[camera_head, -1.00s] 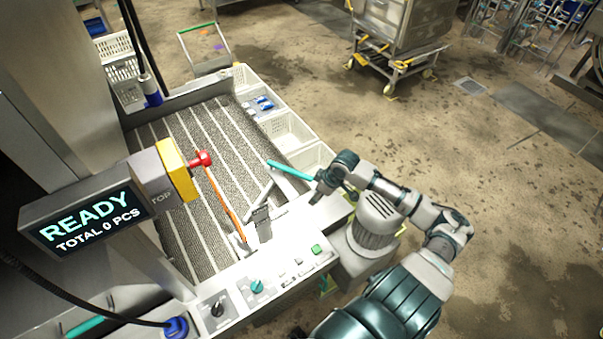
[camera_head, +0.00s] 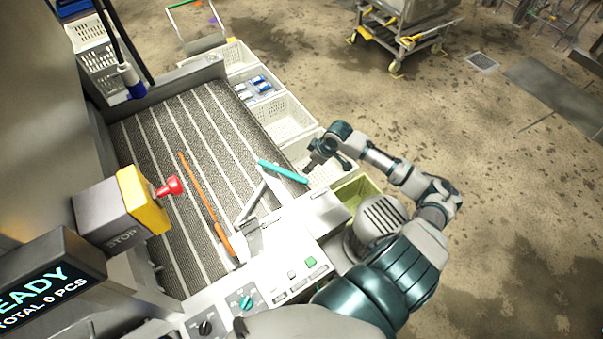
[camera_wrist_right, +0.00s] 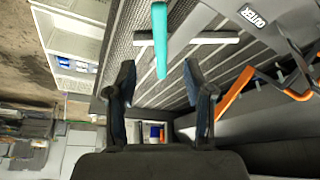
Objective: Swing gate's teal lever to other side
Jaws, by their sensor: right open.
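The teal lever (camera_head: 283,171) lies over the right edge of the ribbed belt in the head view, pointing toward the white bins. In the right wrist view the teal lever (camera_wrist_right: 161,38) comes down from the top, its tip between and just ahead of the fingers. A pale gate bar (camera_wrist_right: 214,38) crosses behind it; the pale gate bar (camera_head: 252,203) also shows in the head view. My right gripper (camera_head: 311,166) is beside the lever's right end. In its wrist view the right gripper (camera_wrist_right: 163,108) is open, with nothing between the pads. My left gripper is out of view.
White bins (camera_head: 283,118) line the belt's right side, with a green bin (camera_head: 357,190) nearer me. An orange rod (camera_head: 205,205) lies over the belt. A control panel (camera_head: 285,275), a red stop button (camera_head: 170,187) and a READY display (camera_head: 45,285) are close by.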

